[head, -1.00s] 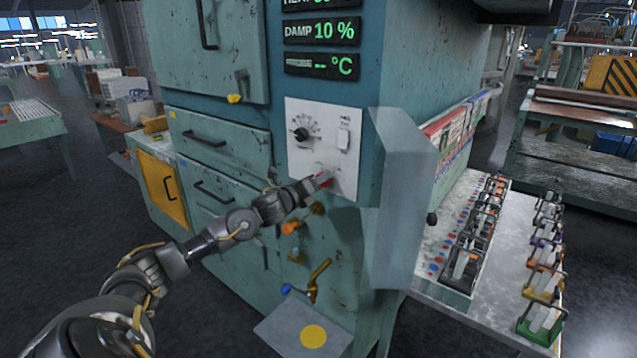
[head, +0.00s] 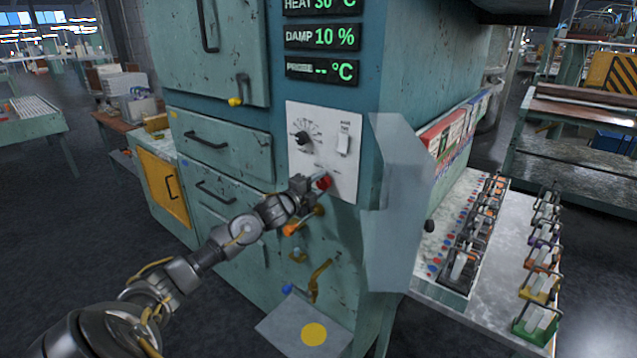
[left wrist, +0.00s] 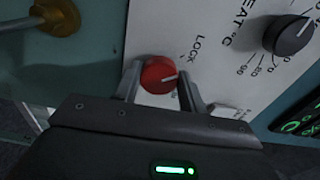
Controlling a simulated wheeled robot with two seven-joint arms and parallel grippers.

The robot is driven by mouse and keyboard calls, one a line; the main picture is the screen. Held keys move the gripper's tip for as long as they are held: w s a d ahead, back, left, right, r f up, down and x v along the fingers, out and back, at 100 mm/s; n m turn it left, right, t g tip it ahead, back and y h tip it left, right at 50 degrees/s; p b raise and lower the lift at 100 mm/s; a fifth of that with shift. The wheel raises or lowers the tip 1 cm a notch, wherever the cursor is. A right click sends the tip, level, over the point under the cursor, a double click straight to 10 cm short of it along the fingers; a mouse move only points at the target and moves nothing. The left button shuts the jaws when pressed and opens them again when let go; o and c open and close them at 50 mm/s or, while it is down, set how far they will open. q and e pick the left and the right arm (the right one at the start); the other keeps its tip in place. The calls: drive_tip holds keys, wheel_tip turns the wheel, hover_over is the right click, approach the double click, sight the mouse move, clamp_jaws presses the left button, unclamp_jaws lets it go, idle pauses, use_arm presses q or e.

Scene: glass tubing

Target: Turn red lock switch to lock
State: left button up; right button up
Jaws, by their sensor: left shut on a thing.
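The red lock switch (head: 323,182) is a round knob low on the white control panel (head: 347,118). The knob's lower edge is hidden by the gripper body. My right gripper is not in view.
A black heat dial (head: 303,137) and a white rocker switch (head: 344,140) sit above on the panel. A grey plate (head: 400,205) juts out to the right. Brass valve handles (head: 320,275) stick out below. Open floor lies at left.

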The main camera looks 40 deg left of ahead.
use_arm(q)
drive_tip(key=shift+n+p, duration=0.3)
drive_tip(key=shift+n, duration=0.6)
drive_tip(key=shift+f, duration=0.1)
drive_tip(key=o, duration=1)
drive_tip(key=shift+s, duration=0.1)
drive_tip(key=shift+s, duration=0.35)
drive_tip(key=shift+s+d+b, duration=0.1)
drive_tip(key=shift+s+b, duration=1.25)
drive_tip(key=shift+s, duration=3.65)
